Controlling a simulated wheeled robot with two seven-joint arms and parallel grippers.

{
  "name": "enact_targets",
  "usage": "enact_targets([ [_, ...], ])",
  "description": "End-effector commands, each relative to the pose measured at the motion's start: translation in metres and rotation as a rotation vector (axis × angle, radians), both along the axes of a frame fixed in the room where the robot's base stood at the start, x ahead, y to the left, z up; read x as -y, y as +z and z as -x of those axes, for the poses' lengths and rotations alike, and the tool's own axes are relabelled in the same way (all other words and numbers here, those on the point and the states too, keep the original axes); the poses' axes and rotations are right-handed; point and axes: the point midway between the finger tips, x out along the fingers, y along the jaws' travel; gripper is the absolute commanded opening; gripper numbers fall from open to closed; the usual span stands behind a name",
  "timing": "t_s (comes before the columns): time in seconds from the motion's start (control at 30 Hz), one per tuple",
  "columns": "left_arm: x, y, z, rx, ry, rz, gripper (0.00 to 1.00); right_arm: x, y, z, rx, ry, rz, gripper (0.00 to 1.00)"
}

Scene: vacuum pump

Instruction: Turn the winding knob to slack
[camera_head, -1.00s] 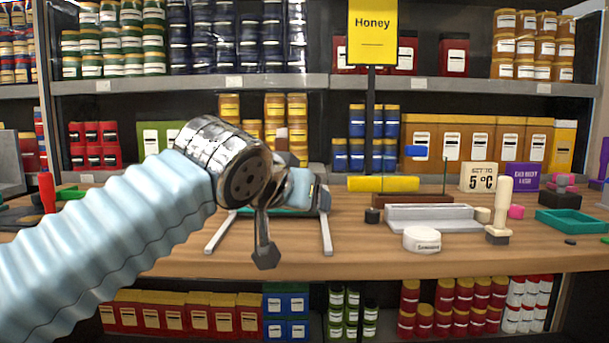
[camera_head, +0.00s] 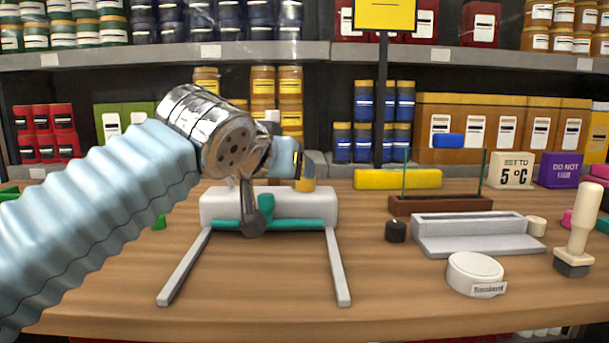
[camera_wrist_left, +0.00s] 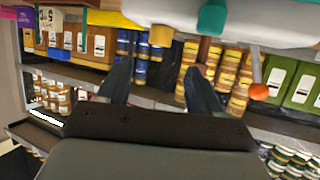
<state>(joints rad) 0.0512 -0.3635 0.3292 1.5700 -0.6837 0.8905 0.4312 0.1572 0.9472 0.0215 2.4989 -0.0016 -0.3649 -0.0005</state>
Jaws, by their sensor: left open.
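A white device (camera_head: 320,204) with a teal bar (camera_head: 300,225) and two pale rails stands on the wooden counter. A yellow knob-like part (camera_head: 305,185) shows at its right, just below my left wrist. In the left wrist view, this yellow part (camera_wrist_left: 161,36), a teal part (camera_wrist_left: 212,18) and an orange ball (camera_wrist_left: 259,91) show near the white body. Which is the winding knob I cannot tell. My left gripper (camera_wrist_left: 160,70) is open and empty, with its fingers apart from these parts. In the head view, my arm hides part of the device and most of the gripper. My right gripper is not in view.
Right of the device are a small black cylinder (camera_head: 396,231), a grey tray (camera_head: 470,245), a white round container (camera_head: 474,272) and a stamp (camera_head: 580,230). A yellow block (camera_head: 398,179) lies behind. The counter front between the rails is clear.

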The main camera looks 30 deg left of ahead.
Motion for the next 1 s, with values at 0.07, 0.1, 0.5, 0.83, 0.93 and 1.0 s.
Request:
enact_targets([
  [0.07,-0.004,-0.008,-0.018,-0.006,0.0,0.001,0.65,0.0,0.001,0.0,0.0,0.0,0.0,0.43],
  [0.1,-0.005,-0.012,-0.026,-0.005,-0.001,0.001,0.65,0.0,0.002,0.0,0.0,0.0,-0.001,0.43],
  [0.5,-0.019,-0.039,-0.093,-0.002,0.0,0.001,0.65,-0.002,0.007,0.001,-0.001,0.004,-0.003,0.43],
  [0.83,-0.021,-0.043,-0.101,0.0,0.0,0.0,0.65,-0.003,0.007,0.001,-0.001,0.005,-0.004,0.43],
  [0.93,-0.021,-0.042,-0.1,0.0,0.0,0.001,0.6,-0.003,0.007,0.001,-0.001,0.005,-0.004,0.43],
  [1.0,-0.021,-0.043,-0.1,0.0,0.0,0.0,0.5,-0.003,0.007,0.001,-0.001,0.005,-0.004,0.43],
])
